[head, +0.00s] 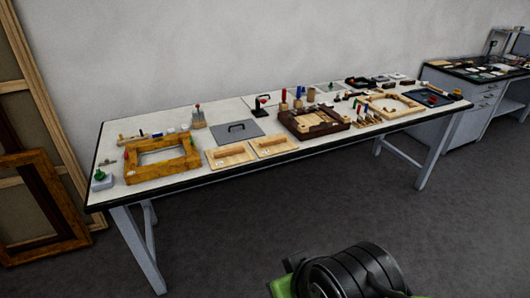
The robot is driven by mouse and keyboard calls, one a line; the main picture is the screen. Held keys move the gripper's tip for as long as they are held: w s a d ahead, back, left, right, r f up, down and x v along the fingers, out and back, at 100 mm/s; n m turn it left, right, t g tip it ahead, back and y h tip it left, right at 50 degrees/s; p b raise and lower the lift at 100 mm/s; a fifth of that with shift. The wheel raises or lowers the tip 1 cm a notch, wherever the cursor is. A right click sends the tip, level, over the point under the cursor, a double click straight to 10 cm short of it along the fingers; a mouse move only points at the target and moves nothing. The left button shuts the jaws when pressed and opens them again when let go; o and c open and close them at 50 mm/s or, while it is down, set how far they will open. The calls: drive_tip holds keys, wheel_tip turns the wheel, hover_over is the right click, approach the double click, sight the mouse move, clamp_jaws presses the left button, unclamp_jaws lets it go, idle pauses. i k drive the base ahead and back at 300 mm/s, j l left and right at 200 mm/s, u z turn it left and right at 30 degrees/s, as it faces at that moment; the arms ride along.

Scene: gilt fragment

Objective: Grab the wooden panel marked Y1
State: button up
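Two light wooden panels lie side by side near the front edge of the long table, the left panel (231,155) and the right panel (274,146). Each carries a small pale mark near its front, too small to read, so I cannot tell which one is Y1. Both lie flat between a golden frame and a dark brown frame. A black ribbed part of my own arm with green beside it shows at the bottom, well apart from the table. My gripper is not in view.
The long white table (190,180) has a black edge and grey legs. Large frames (50,200) lean at left. Grey floor in front is clear.

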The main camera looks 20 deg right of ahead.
sight(224, 157)
drive_tip(key=i+l+u, duration=1.25)
drive_tip(key=l, duration=0.25)
drive_tip(key=l+u, duration=0.25)
drive_tip(key=i+l+u, duration=0.1)
drive_tip(key=l+u, duration=0.15)
drive_tip(key=l, duration=0.3)
